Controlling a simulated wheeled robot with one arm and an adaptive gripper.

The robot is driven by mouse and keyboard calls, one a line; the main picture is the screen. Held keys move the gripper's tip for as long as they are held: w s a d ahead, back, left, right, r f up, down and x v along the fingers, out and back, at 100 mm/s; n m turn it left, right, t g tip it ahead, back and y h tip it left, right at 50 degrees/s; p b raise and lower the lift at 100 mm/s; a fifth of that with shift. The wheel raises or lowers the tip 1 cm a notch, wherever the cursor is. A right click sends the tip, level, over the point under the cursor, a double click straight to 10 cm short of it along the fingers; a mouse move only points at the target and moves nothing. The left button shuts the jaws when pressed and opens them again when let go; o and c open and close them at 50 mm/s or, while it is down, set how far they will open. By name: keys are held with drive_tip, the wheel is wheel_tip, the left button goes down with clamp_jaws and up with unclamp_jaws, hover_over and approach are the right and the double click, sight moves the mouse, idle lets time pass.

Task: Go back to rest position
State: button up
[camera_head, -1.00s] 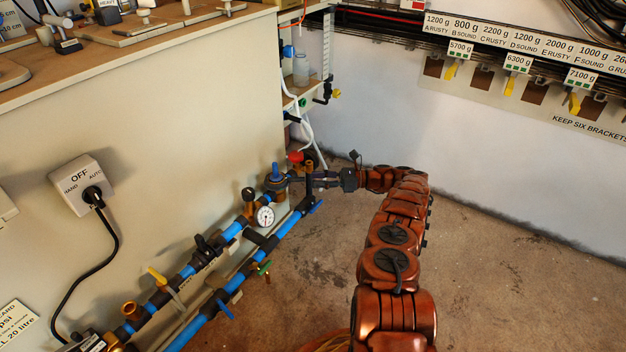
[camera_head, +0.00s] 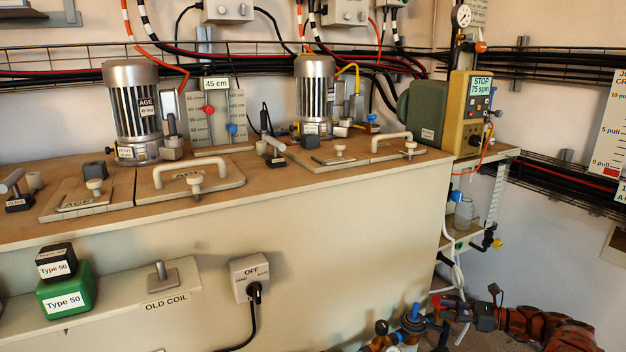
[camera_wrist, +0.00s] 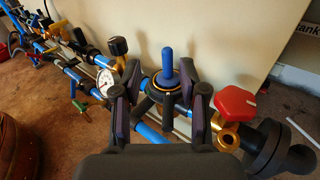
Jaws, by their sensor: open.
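My gripper (camera_head: 447,304) is at the lower right of the head view, low beside the bench's right end, just right of a blue-topped valve (camera_head: 413,314). In the wrist view my gripper (camera_wrist: 165,78) is open, its two dark fingers on either side of the valve's upright blue knob (camera_wrist: 168,62). I cannot tell whether either finger touches the valve. Nothing is held. My copper-coloured arm reaches in from the bottom right corner of the head view.
A red-handled valve (camera_wrist: 237,103) is close right of the fingers. A pressure gauge (camera_wrist: 106,82) and blue pipes (camera_wrist: 72,68) run to the left along the bench side. White hoses (camera_head: 452,250) hang above the gripper. Bare floor (camera_wrist: 62,140) lies in front of the pipes.

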drive_tip(key=s+a+r+n+g+h+p, duration=0.1)
drive_tip(key=s+a+r+n+g+p, duration=0.25)
drive_tip(key=a+r+p, duration=0.65)
drive_tip(key=s+a+r+n+g+h+p, duration=0.25)
drive_tip(key=s+a+r+n+p, duration=0.2)
drive_tip(key=a+r, duration=1.15)
drive_tip(key=s+a+r+n+g+h+p, duration=0.25)
drive_tip(key=s+r+p, duration=0.25)
drive_tip(key=s+r, duration=0.35)
drive_tip(key=s+a+r+n+g+h+p, duration=0.1)
drive_tip(key=s+r+n+p, duration=0.25)
drive_tip(key=s+r, duration=0.45)
drive_tip(key=s+d+r+n+h+p, duration=0.2)
drive_tip(key=s+r+n+h+p, duration=0.1)
drive_tip(key=s, duration=0.5)
drive_tip(key=s+d+r+n+h+p, duration=0.2)
drive_tip(key=s+d+r+n+p, duration=0.1)
drive_tip(key=s+r+p, duration=0.3)
drive_tip(key=s+d+r+n+h+p, duration=0.2)
drive_tip(key=s+r+p, duration=0.3)
drive_tip(key=s, duration=0.7)
drive_tip(key=shift+d+n+h+p, duration=0.2)
drive_tip(key=shift+n+h+p, duration=0.5)
drive_tip(key=shift+p, duration=0.45)
drive_tip(key=shift+s+d+t, duration=0.1)
drive_tip(key=shift+s+t, duration=0.05)
drive_tip(key=shift+t, duration=0.1)
